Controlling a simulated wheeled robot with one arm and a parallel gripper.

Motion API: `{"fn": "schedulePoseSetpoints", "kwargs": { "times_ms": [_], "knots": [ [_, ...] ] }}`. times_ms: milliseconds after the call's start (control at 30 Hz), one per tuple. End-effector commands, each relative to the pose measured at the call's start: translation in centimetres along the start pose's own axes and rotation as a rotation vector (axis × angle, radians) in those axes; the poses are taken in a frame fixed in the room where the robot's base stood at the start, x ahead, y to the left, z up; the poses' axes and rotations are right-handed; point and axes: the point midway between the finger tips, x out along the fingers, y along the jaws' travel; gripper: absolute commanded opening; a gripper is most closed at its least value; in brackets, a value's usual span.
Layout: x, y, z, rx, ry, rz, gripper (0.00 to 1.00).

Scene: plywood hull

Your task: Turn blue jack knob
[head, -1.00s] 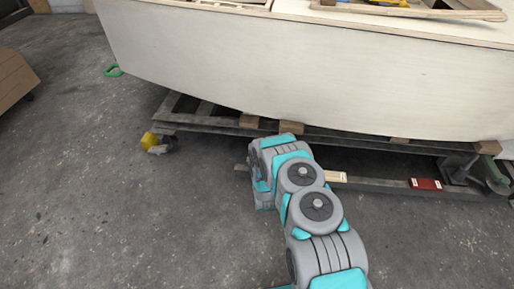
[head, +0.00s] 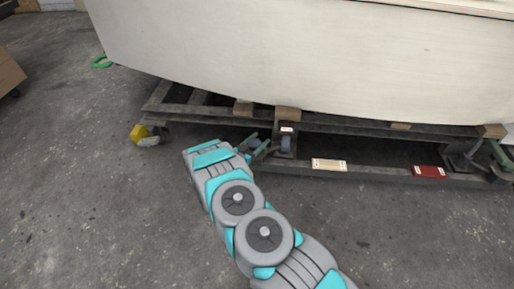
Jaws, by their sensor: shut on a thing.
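My arm reaches up from the bottom of the head view, and its end bends right toward a jack (head: 287,143) under the hull trolley. My gripper (head: 243,154) shows only as a small teal part at the jack's left side, beside its green pieces (head: 258,147). It is shut on the jack's knob, which my wrist and fingers mostly hide. I cannot make out the knob's blue colour or how far it is turned.
The pale plywood hull (head: 300,60) rests on the trolley frame (head: 380,178) with wooden blocks. A yellow-marked caster (head: 139,133) is left. Open concrete floor lies in front.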

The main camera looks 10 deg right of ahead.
Motion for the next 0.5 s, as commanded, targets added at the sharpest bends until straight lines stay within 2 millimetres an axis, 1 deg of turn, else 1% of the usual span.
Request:
{"fn": "schedulePoseSetpoints", "kwargs": {
  "times_ms": [33,300,500],
  "knots": [
    [0.0,-0.1,0.9,0.010,0.002,0.045,0.10],
    [0.0,0.7,0.6,0.006,0.002,0.273,0.10],
    [-0.1,1.1,0.3,0.007,0.001,0.397,0.10]
  ]
}}
